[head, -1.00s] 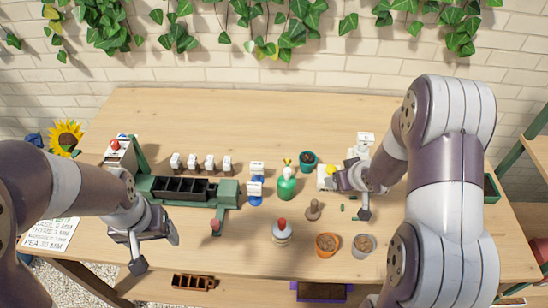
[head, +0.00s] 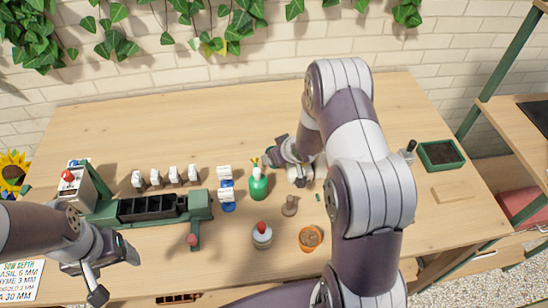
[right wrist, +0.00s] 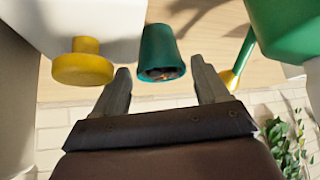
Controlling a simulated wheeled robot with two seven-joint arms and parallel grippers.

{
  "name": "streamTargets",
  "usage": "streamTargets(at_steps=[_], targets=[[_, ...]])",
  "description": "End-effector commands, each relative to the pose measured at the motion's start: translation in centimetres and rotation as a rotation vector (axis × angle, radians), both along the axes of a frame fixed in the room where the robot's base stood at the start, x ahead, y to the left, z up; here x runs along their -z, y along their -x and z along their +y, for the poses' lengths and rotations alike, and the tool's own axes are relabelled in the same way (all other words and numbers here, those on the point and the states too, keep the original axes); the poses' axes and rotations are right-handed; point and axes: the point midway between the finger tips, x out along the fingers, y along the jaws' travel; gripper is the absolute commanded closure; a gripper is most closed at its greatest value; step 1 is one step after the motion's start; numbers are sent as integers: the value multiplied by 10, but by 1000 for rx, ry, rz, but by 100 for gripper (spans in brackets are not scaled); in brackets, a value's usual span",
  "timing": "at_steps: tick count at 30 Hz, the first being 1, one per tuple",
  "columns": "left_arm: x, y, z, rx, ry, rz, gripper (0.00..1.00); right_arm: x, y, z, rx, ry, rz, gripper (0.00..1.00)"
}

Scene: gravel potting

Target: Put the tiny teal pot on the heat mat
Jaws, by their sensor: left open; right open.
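The tiny teal pot (right wrist: 158,48) shows in the right wrist view, with brown contents at its mouth. It lies between and just beyond the fingertips of my open right gripper (right wrist: 161,75), with gaps at both sides. In the head view my right gripper (head: 276,157) reaches over the table's middle, and the pot is hidden there. My left gripper (head: 115,272) is open and empty at the table's front left. A dark flat panel (head: 539,118) on the shelf at the right edge may be the heat mat; it is cut off by the frame.
A green spray bottle (head: 258,185) stands left of my right gripper. A yellow knob on a white body (right wrist: 83,62) is close beside it. A terracotta pot (head: 310,238), a red-topped bottle (head: 262,236) and a green tray (head: 440,155) stand on the table.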

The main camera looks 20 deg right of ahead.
Motion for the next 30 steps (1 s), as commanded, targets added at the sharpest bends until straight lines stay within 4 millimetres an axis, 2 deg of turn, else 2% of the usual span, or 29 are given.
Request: streamTargets(at_steps=[6,14,18,26,30], targets=[[-5,0,0,0,0,0,25,27,-27,4,-1,-1,1,26],[-5,0,0,0,0,0,25,32,-30,4,0,0,0,26],[-5,0,0,0,0,0,25,31,-30,4,0,0,0,67],[-5,0,0,0,0,0,25,29,-31,4,0,0,-1,67],[-7,0,0,0,0,0,25,6,-31,4,-1,1,-4,67]])
